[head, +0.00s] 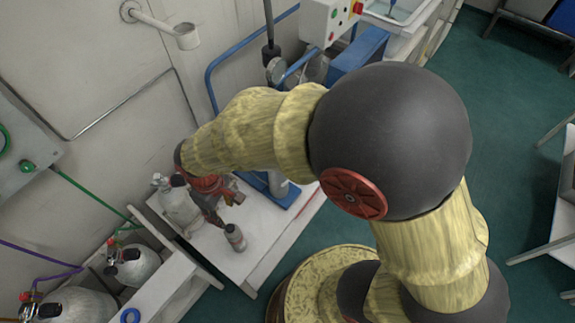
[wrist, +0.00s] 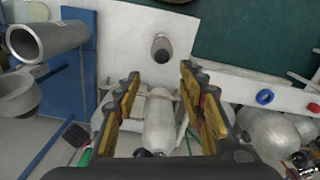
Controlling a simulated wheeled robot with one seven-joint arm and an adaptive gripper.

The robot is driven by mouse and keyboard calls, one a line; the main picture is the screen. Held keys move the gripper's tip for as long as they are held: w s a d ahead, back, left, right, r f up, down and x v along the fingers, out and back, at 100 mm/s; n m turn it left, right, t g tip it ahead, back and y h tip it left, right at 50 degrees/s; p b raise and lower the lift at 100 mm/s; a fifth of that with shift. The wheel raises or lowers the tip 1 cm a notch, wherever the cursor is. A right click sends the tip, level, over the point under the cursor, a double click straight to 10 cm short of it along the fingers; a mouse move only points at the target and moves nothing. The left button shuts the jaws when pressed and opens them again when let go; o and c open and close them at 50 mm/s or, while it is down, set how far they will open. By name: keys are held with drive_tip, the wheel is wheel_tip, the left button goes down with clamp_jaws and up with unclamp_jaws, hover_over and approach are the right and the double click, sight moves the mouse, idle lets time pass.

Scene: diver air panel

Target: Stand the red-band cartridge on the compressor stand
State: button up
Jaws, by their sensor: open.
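A small grey cartridge (head: 235,237) stands upright on the white bench, and it also shows in the wrist view (wrist: 161,48); I cannot make out a red band clearly. My gripper (head: 222,204) is above the bench, a little up and left of the cartridge in the head view. In the wrist view its fingers (wrist: 160,76) are spread, with the cartridge beyond the fingertips and nothing held. The blue base (head: 287,198), which looks like the compressor stand, lies right of the gripper, partly hidden by my arm. A grey cylinder (head: 278,183) stands on it.
A grey tank (head: 181,208) stands close left of my gripper and shows between the fingers in the wrist view (wrist: 159,122). More tanks (head: 135,266) stand at lower left. The bench's (head: 262,222) front part is clear. A blue ring (wrist: 264,97) lies on a white ledge.

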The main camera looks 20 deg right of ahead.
drive_tip(key=w+d+r+m+t, duration=0.1)
drive_tip(key=d+r+m+t, duration=0.15)
drive_tip(key=d+r, duration=0.85)
drive_tip(key=s+d+r+m+t, duration=0.3)
drive_tip(key=s+d+r+m, duration=0.3)
drive_tip(key=d+r, duration=0.5)
wheel_tip(320, 180, up, 2)
drive_tip(key=s, duration=0.2)
drive_tip(key=shift+s+d+r, duration=0.2)
drive_tip(key=shift+s+d, duration=0.05)
drive_tip(key=shift+s, duration=0.15)
